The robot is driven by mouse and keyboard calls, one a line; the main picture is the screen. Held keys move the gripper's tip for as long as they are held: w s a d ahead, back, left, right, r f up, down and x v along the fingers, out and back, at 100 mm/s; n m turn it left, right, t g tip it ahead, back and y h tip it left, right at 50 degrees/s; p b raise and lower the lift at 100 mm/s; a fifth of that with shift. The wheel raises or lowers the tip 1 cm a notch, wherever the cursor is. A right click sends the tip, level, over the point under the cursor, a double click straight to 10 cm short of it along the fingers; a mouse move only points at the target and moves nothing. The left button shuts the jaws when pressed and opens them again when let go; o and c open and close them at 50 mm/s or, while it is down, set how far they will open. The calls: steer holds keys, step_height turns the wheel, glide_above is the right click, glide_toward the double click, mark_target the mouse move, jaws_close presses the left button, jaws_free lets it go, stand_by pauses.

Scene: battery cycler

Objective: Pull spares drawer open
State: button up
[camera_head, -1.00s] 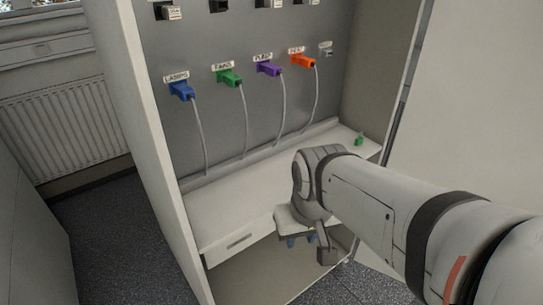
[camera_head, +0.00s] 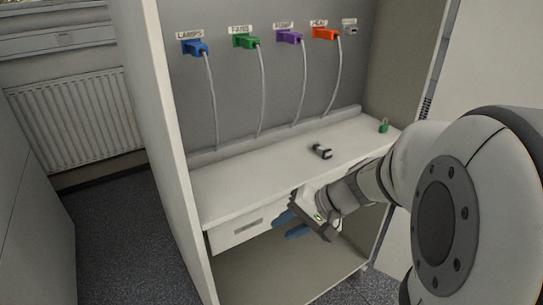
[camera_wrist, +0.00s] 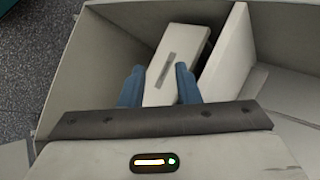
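The drawer front (camera_head: 230,236) is a pale panel under the cabinet's shelf, with a narrow grey handle slot (camera_head: 249,226). It looks closed in the head view. My gripper (camera_head: 282,226), with two blue fingers, is just right of the slot, below the shelf edge. Whether it touches the front cannot be told. In the wrist view, a pale block (camera_wrist: 157,92) with a grey strip (camera_wrist: 166,70), seemingly the drawer front, lies ahead between the fingers. My gripper (camera_wrist: 160,70) is open there, with nothing clearly held. The right part of the drawer front is hidden by my gripper.
The white shelf (camera_head: 240,188) carries a small black clip-like piece (camera_head: 320,151) and a green padlock-like item (camera_head: 384,125). Blue, green, purple and orange plugs with cables hang above. The cabinet's left side wall (camera_head: 172,170) stands close by. The space below the drawer is open.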

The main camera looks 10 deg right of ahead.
steer(key=w+d+f+m+t+h+b, duration=0.1)
steer(key=w+d+f+m+t+b, duration=0.4)
steer(key=d, duration=0.5)
steer(key=w+d+f+m+t+h+b, duration=0.1)
steer(key=w+d+f+m+t+b, duration=0.3)
steer(key=w+d+f+t+b, duration=0.45)
steer(key=w+g, duration=0.1)
steer(key=w+g+p, duration=0.1)
steer(key=w, duration=0.1)
steer(key=w+a+g, duration=0.1)
steer(key=shift+w+r, duration=0.25)
steer(key=shift+r, duration=0.15)
steer(key=shift+c, duration=0.2)
jaws_close()
